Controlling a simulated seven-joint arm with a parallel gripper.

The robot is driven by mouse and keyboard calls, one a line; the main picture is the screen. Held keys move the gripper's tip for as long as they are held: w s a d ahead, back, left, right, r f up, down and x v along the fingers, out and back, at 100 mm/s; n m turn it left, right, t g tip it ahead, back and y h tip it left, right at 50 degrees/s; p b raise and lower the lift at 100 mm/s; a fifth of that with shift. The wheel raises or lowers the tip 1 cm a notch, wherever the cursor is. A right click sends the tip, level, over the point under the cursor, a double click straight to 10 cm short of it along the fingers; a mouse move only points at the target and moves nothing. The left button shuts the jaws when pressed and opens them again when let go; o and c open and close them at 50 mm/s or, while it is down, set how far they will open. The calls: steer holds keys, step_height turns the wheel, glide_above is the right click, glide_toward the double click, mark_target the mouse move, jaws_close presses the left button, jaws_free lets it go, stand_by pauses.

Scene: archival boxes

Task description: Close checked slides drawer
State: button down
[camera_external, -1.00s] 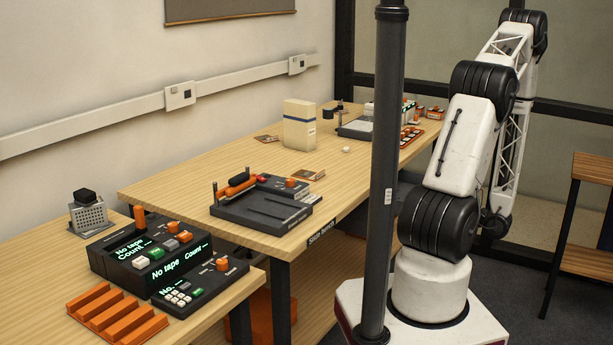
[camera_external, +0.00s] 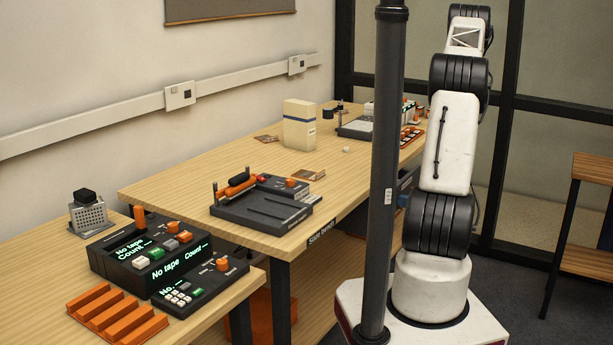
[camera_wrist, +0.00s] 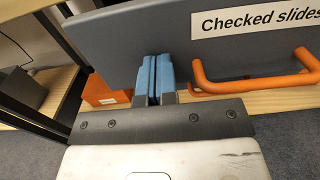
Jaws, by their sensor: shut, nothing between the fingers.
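The checked slides drawer shows in the wrist view as a dark grey front panel (camera_wrist: 150,35). It has a white "Checked slides" label (camera_wrist: 258,20) and an orange bar handle (camera_wrist: 255,85) at the right. My gripper (camera_wrist: 153,80) has blue fingertips, pressed together and empty. The fingertips are at the panel's lower part, left of the handle; I cannot tell whether they touch it. How far the drawer stands open cannot be told.
A dark post (camera_external: 384,170) stands before my arm. The slide bench (camera_external: 230,185) holds a dark tray device (camera_external: 262,207), a cream box (camera_external: 299,125) and other items. In the wrist view an orange block (camera_wrist: 105,92) is left of my fingers, with a dark frame bar (camera_wrist: 62,40) beyond.

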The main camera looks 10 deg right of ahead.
steer(key=shift+x, duration=3.15)
steer(key=shift+w, duration=0.15)
steer(key=shift+d, duration=0.15)
steer(key=v, duration=1.4)
steer(key=shift+s, duration=0.35)
steer(key=shift+r, duration=0.1)
